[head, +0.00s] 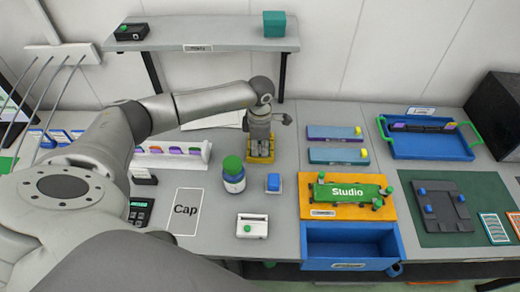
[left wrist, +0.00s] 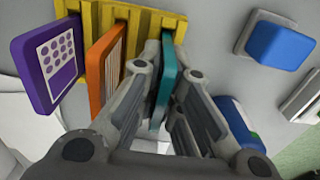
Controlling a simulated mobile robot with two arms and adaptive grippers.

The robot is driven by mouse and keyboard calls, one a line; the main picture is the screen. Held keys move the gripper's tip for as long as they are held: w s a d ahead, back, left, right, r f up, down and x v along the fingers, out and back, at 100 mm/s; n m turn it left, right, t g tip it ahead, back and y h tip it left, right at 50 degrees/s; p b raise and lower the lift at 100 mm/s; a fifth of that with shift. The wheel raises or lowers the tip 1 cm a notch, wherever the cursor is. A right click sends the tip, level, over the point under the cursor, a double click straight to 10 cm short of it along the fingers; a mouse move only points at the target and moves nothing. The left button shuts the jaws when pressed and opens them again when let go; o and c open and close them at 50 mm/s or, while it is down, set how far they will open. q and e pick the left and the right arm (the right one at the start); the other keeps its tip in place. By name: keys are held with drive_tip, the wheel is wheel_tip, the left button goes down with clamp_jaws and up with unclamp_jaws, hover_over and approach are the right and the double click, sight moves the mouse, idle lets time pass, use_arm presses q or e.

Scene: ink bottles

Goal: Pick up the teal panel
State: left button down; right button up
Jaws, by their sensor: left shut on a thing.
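The teal panel (left wrist: 165,72) stands in a slot of a yellow rack (left wrist: 115,14) in the left wrist view, beside an orange panel (left wrist: 104,66) and a purple panel (left wrist: 48,60). My left gripper (left wrist: 167,88) is shut on the teal panel, with one finger on each side of it. In the head view my left gripper (head: 261,142) points down over the yellow rack (head: 260,160) and hides the panels there. My right gripper is not in view.
A green-capped bottle (head: 233,177) and a blue block (head: 273,182) stand just in front of the rack. A white panel holder (head: 172,155) is to the left.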

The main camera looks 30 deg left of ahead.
use_arm(q)
drive_tip(key=shift+r+b, duration=0.45)
wheel_tip(320, 180, up, 2)
drive_tip(key=shift+w+r+b, duration=0.1)
drive_tip(key=shift+b, duration=0.7)
drive_tip(key=s+d+r+b, duration=0.4)
drive_tip(key=s+d+r, duration=0.3)
drive_tip(key=d+r, duration=0.3)
drive_tip(key=shift+s+d, duration=0.3)
drive_tip(key=shift+d, duration=0.65)
